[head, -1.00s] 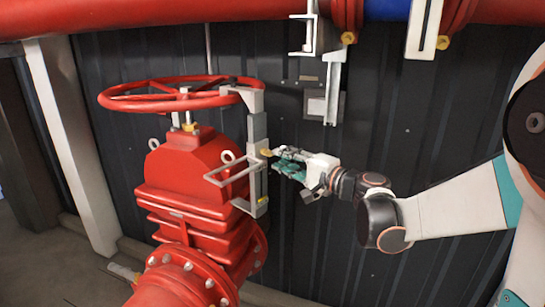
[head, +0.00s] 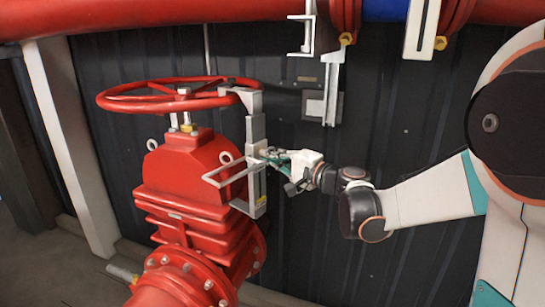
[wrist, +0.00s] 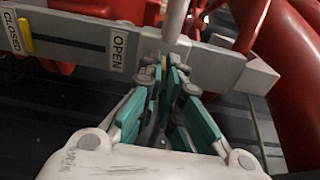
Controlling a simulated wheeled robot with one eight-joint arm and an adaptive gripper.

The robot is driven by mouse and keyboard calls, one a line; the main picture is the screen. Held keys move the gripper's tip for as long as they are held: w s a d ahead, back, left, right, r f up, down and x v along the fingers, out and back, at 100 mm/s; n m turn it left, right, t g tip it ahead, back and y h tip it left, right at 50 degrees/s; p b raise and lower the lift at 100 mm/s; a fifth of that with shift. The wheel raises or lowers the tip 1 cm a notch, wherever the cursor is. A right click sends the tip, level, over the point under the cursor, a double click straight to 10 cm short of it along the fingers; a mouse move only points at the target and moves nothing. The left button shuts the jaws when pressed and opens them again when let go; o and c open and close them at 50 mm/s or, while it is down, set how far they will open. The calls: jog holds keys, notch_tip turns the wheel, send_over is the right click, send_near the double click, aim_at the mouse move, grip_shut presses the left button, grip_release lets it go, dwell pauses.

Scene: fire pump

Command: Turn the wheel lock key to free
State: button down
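The grey wheel lock (head: 256,130) is an upright metal bracket hooked at the rim of the red handwheel (head: 165,97). In the wrist view its plate (wrist: 80,42) carries the labels CLOSED and OPEN, with a yellow marker (wrist: 25,37) by CLOSED. The lock key is mostly hidden by my fingers; a yellow sliver of it (wrist: 163,61) shows between the fingertips. My gripper (head: 268,154) is at the lock's right side; in the wrist view (wrist: 167,70) its teal-padded fingers are drawn close together around the key. The key's turn angle cannot be seen.
The red valve body (head: 185,170) stands below the wheel, with a grey rectangular frame (head: 222,178) sticking out from the lock. Red pipe (head: 150,15) and white brackets (head: 329,90) are above. The dark ribbed wall (head: 330,240) is behind; space below my arm is clear.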

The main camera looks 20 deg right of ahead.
jog(key=shift+m, duration=0.4)
jog(key=shift+m+g+b, duration=0.25)
jog(key=shift+m+g, duration=0.1)
jog(key=shift+m, duration=3.65)
jog(key=shift+m+g+b, duration=0.2)
jog(key=shift+m+g, duration=0.15)
jog(key=shift+m, duration=3.65)
jog(key=c, duration=1.8)
grip_release()
jog(key=shift+d, duration=0.15)
